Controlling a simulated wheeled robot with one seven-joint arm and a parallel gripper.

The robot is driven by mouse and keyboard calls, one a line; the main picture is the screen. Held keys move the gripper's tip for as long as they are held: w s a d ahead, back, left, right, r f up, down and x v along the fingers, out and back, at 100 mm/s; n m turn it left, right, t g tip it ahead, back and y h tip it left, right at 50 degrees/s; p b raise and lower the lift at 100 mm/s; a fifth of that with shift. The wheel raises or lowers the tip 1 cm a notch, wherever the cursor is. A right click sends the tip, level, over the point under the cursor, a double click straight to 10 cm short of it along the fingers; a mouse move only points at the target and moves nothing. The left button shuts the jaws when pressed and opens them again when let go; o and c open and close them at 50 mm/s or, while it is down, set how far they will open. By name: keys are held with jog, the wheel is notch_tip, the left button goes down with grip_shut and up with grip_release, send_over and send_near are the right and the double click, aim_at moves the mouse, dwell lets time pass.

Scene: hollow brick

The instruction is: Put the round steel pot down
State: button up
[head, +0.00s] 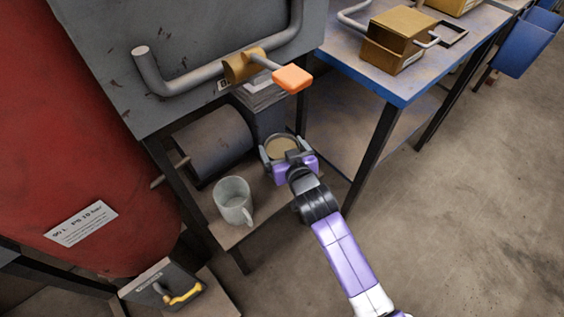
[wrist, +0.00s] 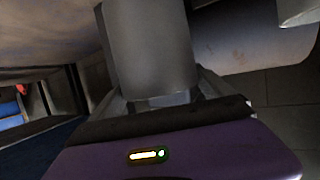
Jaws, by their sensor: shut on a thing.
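The round steel pot (head: 282,146) is between the fingers of my gripper (head: 284,158), with its open top facing up and a tan inside showing. In the wrist view the pot (wrist: 150,50) is a plain grey cylinder standing up from between the jaws (wrist: 165,100). My gripper is shut on it, reaching in from the right at the low shelf (head: 262,205) under the grey machine. The pot looks about upright. I cannot tell whether its base touches the shelf; its lower part is hidden by my gripper.
A grey metal mug (head: 233,200) stands on the shelf, left of the pot. A dark cylinder (head: 207,143) lies behind it. The grey machine (head: 190,50) with an orange-ended lever (head: 292,79) hangs above. A blue-edged workbench (head: 400,95) is at right.

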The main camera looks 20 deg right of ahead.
aim_at(277, 150)
jog(key=shift+f+b, duration=0.85)
jog(key=shift+f, duration=1.75)
jog(key=shift+f, duration=0.15)
jog(key=o, duration=1.8)
jog(key=shift+f, duration=0.1)
jog(key=shift+r, duration=0.2)
jog(key=d+p+v, duration=0.1)
jog(key=p+v, duration=0.2)
jog(key=v, duration=0.9)
jog(key=shift+a, duration=0.45)
jog(key=shift+f, duration=0.1)
